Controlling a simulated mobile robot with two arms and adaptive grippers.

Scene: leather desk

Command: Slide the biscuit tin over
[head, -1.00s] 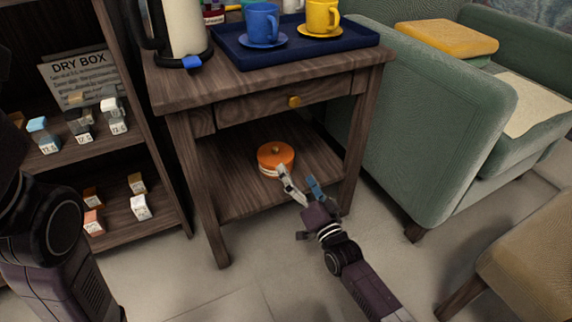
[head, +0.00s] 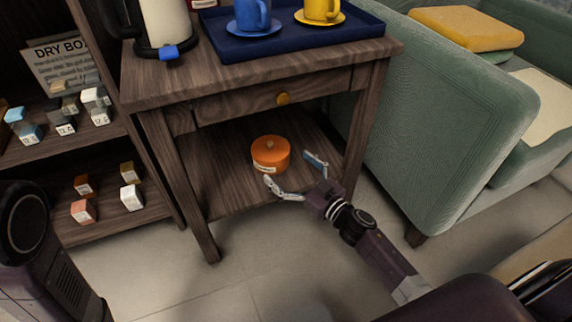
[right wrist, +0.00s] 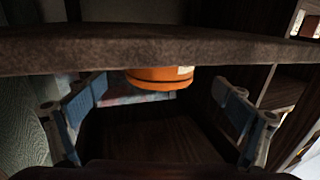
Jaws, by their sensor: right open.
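The biscuit tin (head: 270,156) is a round orange tin with a small knob on its lid and a pale label low on its side. It stands upright on the lower shelf (head: 214,188) of a wooden side table. My right gripper (head: 291,172) is open and empty near the shelf's front right, its fingers spread just short of the tin. In the right wrist view the tin (right wrist: 160,78) shows upside down beyond the gap between the fingers, with no clear contact. My left arm shows at the left edge; its gripper is out of the picture.
The side table's legs (head: 190,180) and drawer front (head: 240,104) frame the shelf. A blue tray (head: 290,44) with cups and a kettle (head: 164,25) stand on top. A bookcase is at left, a green armchair (head: 430,130) at right. Shelf beside the tin looks clear.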

